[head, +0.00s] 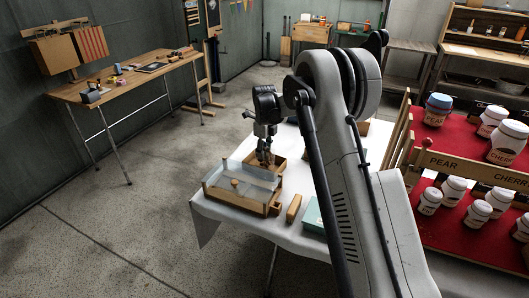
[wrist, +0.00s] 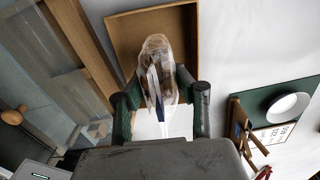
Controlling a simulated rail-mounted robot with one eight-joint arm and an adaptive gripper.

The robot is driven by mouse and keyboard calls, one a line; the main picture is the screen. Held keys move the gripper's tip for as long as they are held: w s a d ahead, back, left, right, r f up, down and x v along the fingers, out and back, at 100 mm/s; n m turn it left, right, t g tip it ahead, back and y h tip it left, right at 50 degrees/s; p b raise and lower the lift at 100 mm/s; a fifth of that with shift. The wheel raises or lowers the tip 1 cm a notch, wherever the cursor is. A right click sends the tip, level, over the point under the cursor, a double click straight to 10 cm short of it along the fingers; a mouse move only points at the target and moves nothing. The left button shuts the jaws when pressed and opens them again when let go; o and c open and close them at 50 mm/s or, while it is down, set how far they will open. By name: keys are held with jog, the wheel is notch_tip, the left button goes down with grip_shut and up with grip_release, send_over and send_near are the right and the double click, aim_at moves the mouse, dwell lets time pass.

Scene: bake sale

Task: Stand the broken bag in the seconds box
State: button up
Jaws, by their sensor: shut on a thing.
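My gripper (head: 265,157) is over the white-clothed table in the head view, fingers pointing down. In the wrist view my gripper (wrist: 162,104) is shut on a clear bag (wrist: 157,58) with brownish contents, held between its two dark green fingers. An open brown box (wrist: 119,30), which I take for the seconds box, lies behind the bag in the wrist view. In the head view the box (head: 283,168) shows beside and below the gripper. The bag overlaps the box's inside in the wrist view; I cannot tell whether it touches the floor of the box.
A wooden case with a clear lid (head: 243,181) and round knob stands close to the left of the box. A small wooden block (head: 294,208) and a teal item (head: 313,217) lie near the table's front. Red shelves with white jars (head: 429,201) stand at right.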

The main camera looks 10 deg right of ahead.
jog(key=shift+f+b, duration=0.35)
jog(key=shift+f, duration=0.15)
jog(key=o, duration=0.9)
jog(key=shift+r+p, duration=2)
jog(key=shift+r, duration=3.1)
jog(key=s+r+n+t, duration=0.4)
jog(key=s+r+n, duration=0.9)
jog(key=s+r, duration=0.75)
jog(key=s+f+n+t, duration=0.1)
jog(key=s+n, duration=0.3)
jog(key=s, duration=0.4)
jog(key=s+f+n+t, duration=0.1)
jog(key=s+f+n, duration=0.1)
jog(key=s+n, duration=0.3)
jog(key=s+f+n+t, duration=0.1)
jog(key=s+n, duration=0.3)
jog(key=s, duration=0.9)
jog(key=shift+s+f+n, duration=0.25)
jog(key=shift+f+n, duration=0.05)
jog(key=shift+f, duration=0.5)
